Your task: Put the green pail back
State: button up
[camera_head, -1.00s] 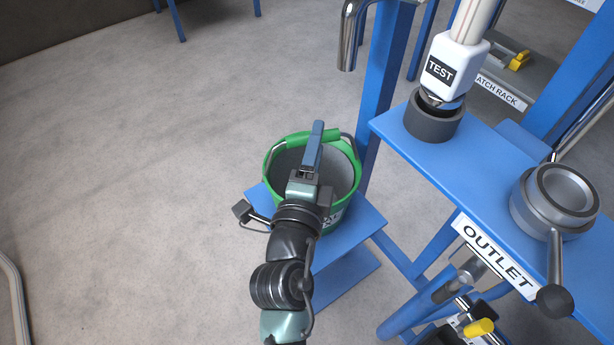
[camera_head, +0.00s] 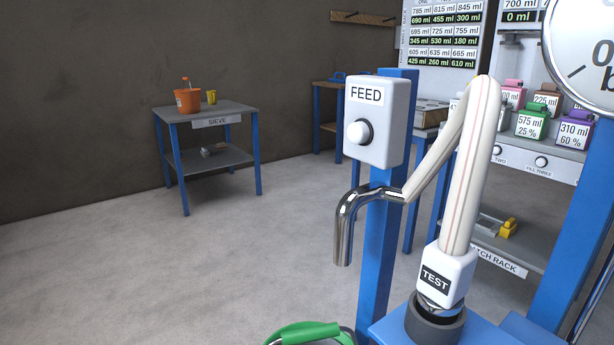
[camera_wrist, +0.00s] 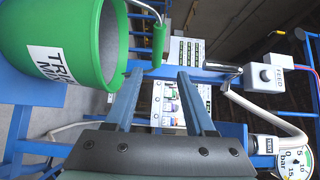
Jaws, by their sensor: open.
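The green pail (camera_wrist: 70,40) fills the upper left of the wrist view, with a white label partly readable. Its green handle grip (camera_wrist: 159,42) hangs off its rim, just beyond my fingertips. In the head view only the pail's green top (camera_head: 308,333) shows at the bottom edge. My gripper (camera_wrist: 159,76) is open in the wrist view, and nothing shows between its fingers. The pail lies left of the fingers. I cannot tell whether a finger touches the handle. My gripper is out of the head view.
A FEED box (camera_head: 376,122) and a bent metal spout (camera_head: 346,225) are on a blue post by the pail. A TEST hose head (camera_head: 446,275) sits right of it. A SIEVE table (camera_head: 212,115) with an orange bucket (camera_head: 187,100) stands far left. The floor between is clear.

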jog(key=w+d+r+n+t, duration=0.15)
jog(key=w+r+n, duration=0.25)
jog(key=r, duration=0.8)
jog(key=s+r+n+t+y, duration=0.1)
jog(key=s+r+n+t, duration=0.2)
jog(key=r+n, duration=0.5)
jog(key=s+r+n+t+y, duration=0.2)
jog(key=r+n, duration=0.6)
jog(key=r, duration=1.4)
jog(key=s+t, duration=0.2)
jog(key=t, duration=0.1)
jog(key=shift+a+r, duration=0.25)
jog(key=shift+r, duration=0.15)
notch_tip(320, 180, up, 41)
jog(key=p, duration=4.1)
jog(key=shift+r, duration=0.15)
